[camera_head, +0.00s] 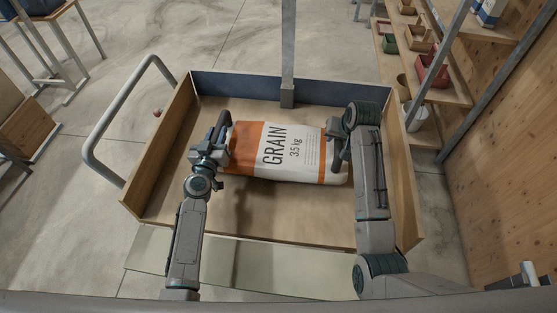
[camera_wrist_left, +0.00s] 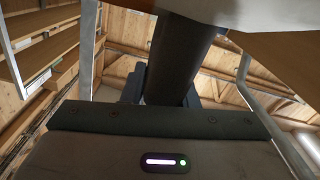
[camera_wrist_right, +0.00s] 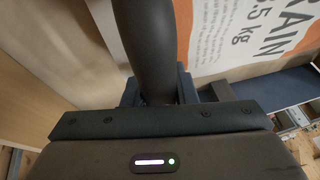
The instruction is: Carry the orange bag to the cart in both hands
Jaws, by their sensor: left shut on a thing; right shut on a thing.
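The orange and white grain bag (camera_head: 285,152) is in the middle of the head view, lying roughly level over the wooden cart bed, inside its walls. My left gripper (camera_head: 223,137) is shut on the bag's left, orange end. My right gripper (camera_head: 337,147) is shut on its right end. The bag's printed face (camera_wrist_right: 215,35) also shows in the right wrist view. The cart (camera_head: 300,228) has wooden side walls and a blue far wall. A shadow lies on the bed in front of the bag; whether the bag touches the bed is hard to tell.
A grey push handle (camera_head: 100,125) curves out from the cart's left side. A grey post (camera_head: 288,50) stands at the far wall. Wooden shelves (camera_head: 420,70) with small bins stand at the right. A wooden wall (camera_head: 510,170) is at far right. Bare bed shows around the bag.

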